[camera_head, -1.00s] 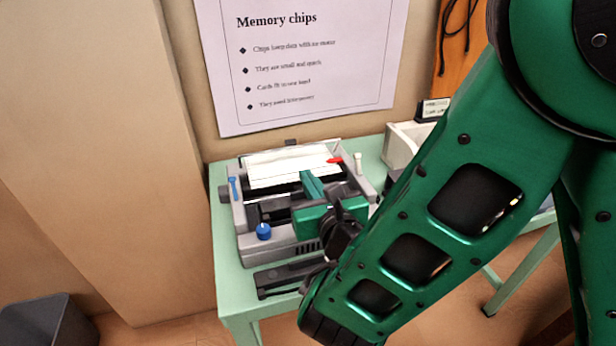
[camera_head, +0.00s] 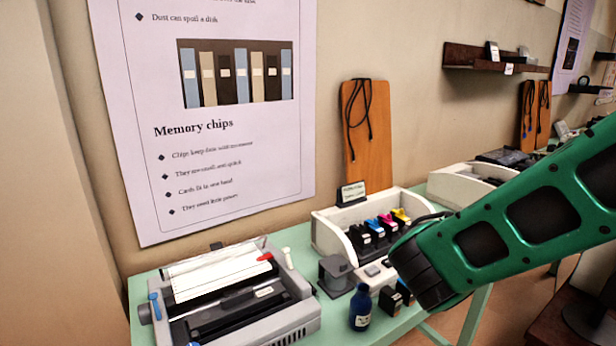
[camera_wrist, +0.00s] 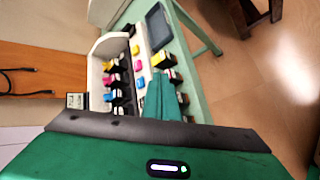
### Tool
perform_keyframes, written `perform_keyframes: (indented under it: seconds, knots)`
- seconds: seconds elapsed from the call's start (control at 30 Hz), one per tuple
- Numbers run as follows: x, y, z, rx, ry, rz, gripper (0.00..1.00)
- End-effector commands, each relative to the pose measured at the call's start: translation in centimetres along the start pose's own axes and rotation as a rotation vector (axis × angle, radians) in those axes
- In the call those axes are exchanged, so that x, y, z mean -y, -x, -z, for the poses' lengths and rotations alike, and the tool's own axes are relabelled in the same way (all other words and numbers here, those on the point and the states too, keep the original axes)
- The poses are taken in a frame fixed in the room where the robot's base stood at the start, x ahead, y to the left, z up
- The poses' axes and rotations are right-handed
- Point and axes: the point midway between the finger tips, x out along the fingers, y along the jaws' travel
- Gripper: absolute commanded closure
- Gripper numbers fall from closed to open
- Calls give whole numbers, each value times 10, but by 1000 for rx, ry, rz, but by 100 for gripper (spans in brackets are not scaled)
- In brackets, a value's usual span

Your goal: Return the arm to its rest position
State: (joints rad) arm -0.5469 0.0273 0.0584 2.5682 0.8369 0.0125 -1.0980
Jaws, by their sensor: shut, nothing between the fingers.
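My green arm (camera_head: 510,225) reaches in from the right in the head view, in front of the right part of the display table. Its dark joint is near the ink cartridges, and my gripper is hidden in that view. In the wrist view my gripper (camera_wrist: 159,84) shows its two green fingers together, shut and empty.
On the pale green table (camera_head: 145,325) stand a grey printer (camera_head: 240,300), a blue bottle (camera_head: 360,308), a small grey device (camera_head: 335,275) and a white cartridge tray (camera_head: 330,240). A poster (camera_head: 215,120) and an orange board (camera_head: 367,140) are behind. Open floor (camera_wrist: 265,85) lies beside the table.

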Motion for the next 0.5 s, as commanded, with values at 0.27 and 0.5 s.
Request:
perform_keyframes:
  seconds: [0.27, 0.5]
  knots:
    - [89, 15, -124, 208, -775, 401, 100]
    - [156, 75, -171, 402, -1373, 689, 100]
